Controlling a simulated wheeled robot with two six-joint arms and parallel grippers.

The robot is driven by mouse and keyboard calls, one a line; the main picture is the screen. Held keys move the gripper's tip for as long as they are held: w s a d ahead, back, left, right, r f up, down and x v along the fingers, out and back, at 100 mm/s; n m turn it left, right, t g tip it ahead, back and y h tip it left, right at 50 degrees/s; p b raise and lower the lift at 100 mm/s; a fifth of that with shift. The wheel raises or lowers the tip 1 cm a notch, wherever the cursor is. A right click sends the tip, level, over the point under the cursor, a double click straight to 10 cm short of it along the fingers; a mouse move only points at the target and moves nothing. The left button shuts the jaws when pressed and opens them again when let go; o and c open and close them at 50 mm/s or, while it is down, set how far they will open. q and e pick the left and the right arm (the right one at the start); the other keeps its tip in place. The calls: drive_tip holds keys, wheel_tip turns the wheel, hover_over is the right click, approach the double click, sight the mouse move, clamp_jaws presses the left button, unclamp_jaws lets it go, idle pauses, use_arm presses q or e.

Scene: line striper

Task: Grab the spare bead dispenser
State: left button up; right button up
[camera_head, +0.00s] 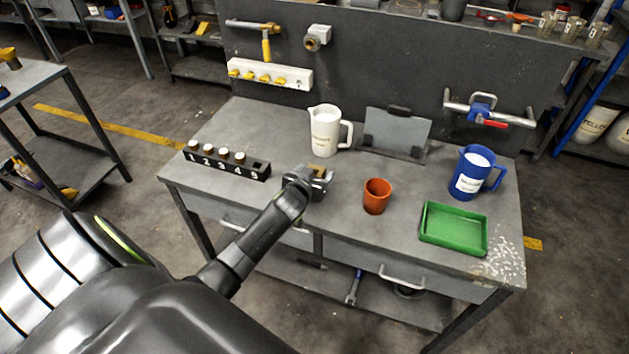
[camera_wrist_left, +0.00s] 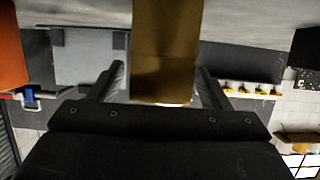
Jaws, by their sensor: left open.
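The bead dispenser looks to be the brown cylinder with a pale end that shows large in the left wrist view (camera_wrist_left: 166,45). It stands on the grey bench between the fingers of my left gripper (camera_wrist_left: 160,72). The fingers are open, one on each side, with a gap visible beside it. In the head view my left gripper (camera_head: 318,178) is low over the middle of the bench and hides most of the cylinder. Similar brown bottles with white caps stand in a black numbered rack (camera_head: 226,166) to the left; place 5 is empty. My right gripper is not in view.
An orange cup (camera_head: 376,197) stands just right of the gripper, and a white pitcher (camera_head: 324,132) behind it. A green tray (camera_head: 453,230) and a blue jug (camera_head: 473,174) are at the right. A grey plate stand (camera_head: 396,133) is at the back.

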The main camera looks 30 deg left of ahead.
use_arm(q)
drive_tip(key=c, duration=1.4)
drive_tip(key=shift+r, duration=0.1)
drive_tip(key=shift+c, duration=0.4)
